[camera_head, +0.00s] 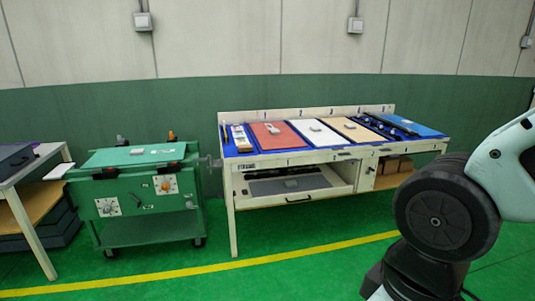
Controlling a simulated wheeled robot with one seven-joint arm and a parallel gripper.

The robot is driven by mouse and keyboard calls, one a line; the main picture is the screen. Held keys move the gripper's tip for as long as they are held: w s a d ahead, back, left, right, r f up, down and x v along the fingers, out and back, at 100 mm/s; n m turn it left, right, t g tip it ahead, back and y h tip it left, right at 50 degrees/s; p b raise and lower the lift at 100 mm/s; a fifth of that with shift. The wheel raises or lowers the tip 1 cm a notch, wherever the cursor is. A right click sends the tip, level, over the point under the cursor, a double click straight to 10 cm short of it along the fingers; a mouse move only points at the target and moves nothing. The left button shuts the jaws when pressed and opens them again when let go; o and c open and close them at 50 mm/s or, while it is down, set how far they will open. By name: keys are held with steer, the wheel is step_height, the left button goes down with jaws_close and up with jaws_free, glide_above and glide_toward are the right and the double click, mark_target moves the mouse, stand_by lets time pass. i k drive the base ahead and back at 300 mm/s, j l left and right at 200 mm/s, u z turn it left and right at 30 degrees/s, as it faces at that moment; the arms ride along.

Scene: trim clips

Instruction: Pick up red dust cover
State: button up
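A flat red panel (284,141) lies on the blue top of the long workbench, left of the middle. It is the only large red thing in view, and I take it as the red dust cover, though I cannot tell for certain. A small grey-white object (271,128) rests on it. My gripper is out of view; only part of my arm shows at the right, apart from the bench.
The workbench (233,200) also carries a white panel (309,137), a tan panel (357,134) and small dark parts. A green cart (140,208) stands to its left. A side table (40,220) is at far left. Green floor in front is clear.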

mark_target(276, 135)
steer(key=i, duration=2.05)
steer(key=i+l+u, duration=0.1)
steer(key=i+u, duration=0.15)
steer(key=i, duration=0.25)
steer(key=i+l+u, duration=0.2)
steer(key=i, duration=0.35)
steer(key=i+l+u, duration=0.25)
steer(key=i, duration=0.25)
steer(key=i+l+u, duration=0.25)
steer(key=i, duration=0.25)
